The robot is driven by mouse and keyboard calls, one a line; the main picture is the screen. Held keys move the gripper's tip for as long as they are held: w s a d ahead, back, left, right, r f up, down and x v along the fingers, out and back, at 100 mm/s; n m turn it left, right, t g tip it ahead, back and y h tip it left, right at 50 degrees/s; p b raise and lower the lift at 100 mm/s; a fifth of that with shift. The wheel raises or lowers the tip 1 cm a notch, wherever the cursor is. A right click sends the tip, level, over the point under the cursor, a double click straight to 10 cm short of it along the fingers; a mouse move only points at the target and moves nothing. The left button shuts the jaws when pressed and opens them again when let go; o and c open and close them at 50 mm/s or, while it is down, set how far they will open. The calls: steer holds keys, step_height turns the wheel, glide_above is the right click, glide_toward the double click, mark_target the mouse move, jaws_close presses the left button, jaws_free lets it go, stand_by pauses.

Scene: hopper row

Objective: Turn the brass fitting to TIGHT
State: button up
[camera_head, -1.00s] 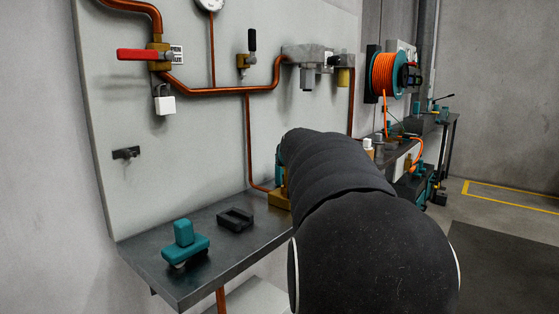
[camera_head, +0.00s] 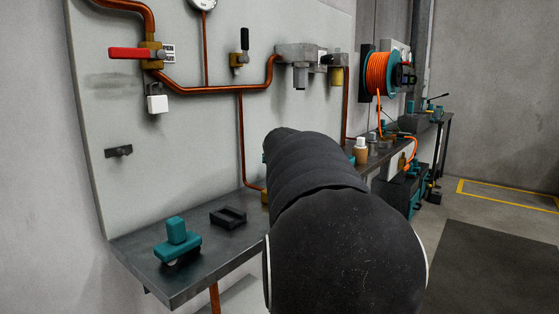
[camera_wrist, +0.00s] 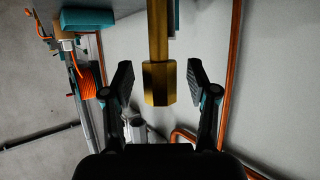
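In the wrist view a brass fitting (camera_wrist: 160,84), a hexagonal block on the end of a brass stem (camera_wrist: 158,30), stands between my fingers. My gripper (camera_wrist: 160,78) is open, with one finger on each side of the fitting and a visible gap on both sides. In the head view my black arm hides the gripper and most of the fitting; only a small brass-coloured patch (camera_head: 264,197) shows at the arm's left edge. I see no readable TIGHT mark.
A dark shelf (camera_head: 190,283) holds a teal-handled tool (camera_head: 177,240) and a black block (camera_head: 228,217). The wall panel carries copper pipe (camera_head: 215,90), a red-handled valve (camera_head: 130,54) and a white padlock (camera_head: 157,104). An orange hose reel (camera_head: 380,72) hangs further right.

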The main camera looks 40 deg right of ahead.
steer(key=shift+r, duration=0.1)
steer(key=shift+s+a+r, duration=0.15)
steer(key=shift+s+a, duration=0.05)
steer(key=shift+s, duration=0.05)
steer(key=v, duration=1.1)
steer(key=shift+s+a, duration=0.1)
steer(key=shift+s, duration=0.05)
